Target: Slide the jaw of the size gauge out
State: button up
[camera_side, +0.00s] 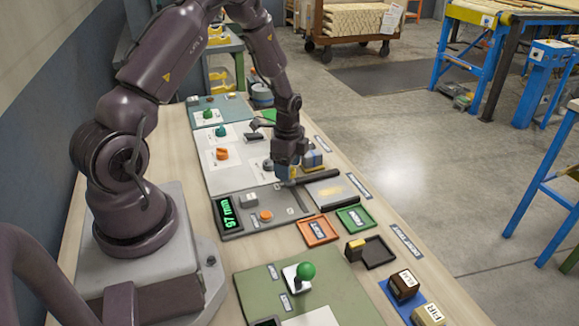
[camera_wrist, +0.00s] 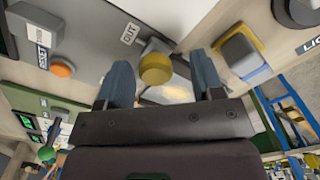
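The size gauge (camera_side: 240,222) is a grey panel with a green lit display, mid-bench in the side view. Its grey plate (camera_wrist: 95,32) with an OUT label shows in the wrist view. A yellow round knob (camera_wrist: 155,68), seemingly the jaw's handle, stands beside that label. My gripper (camera_wrist: 160,58) is open, one blue-grey finger on each side of the knob, with a visible gap at the right finger. In the side view my gripper (camera_side: 288,178) is low over the gauge's far right end and hides much of the jaw.
An orange button (camera_side: 266,215) and a white one (camera_side: 250,199) sit on the gauge. Orange (camera_side: 317,231) and green (camera_side: 355,218) trays lie in front. A dark bar (camera_side: 320,176) and blue-yellow block (camera_side: 312,160) stand close to my gripper. A green-knobbed lever (camera_side: 305,271) is nearer the camera.

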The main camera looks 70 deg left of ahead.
jog(key=shift+d, duration=0.15)
notch_tip(320, 180, up, 13)
dwell(0.5)
jog(key=s+d+r+n+t, duration=0.2)
jog(key=s+d+r+n, duration=0.2)
jog(key=d+r, duration=0.5)
jog(key=s+d+r+n+t, duration=0.3)
jog(key=s+d+r+n, duration=0.2)
jog(key=s+d+r, duration=0.3)
jog(key=s+d, duration=0.1)
jog(key=d, duration=0.2)
jog(key=shift+s+d+r+t, duration=0.25)
jog(key=shift+s+r+t, duration=0.05)
jog(key=shift+r, duration=0.05)
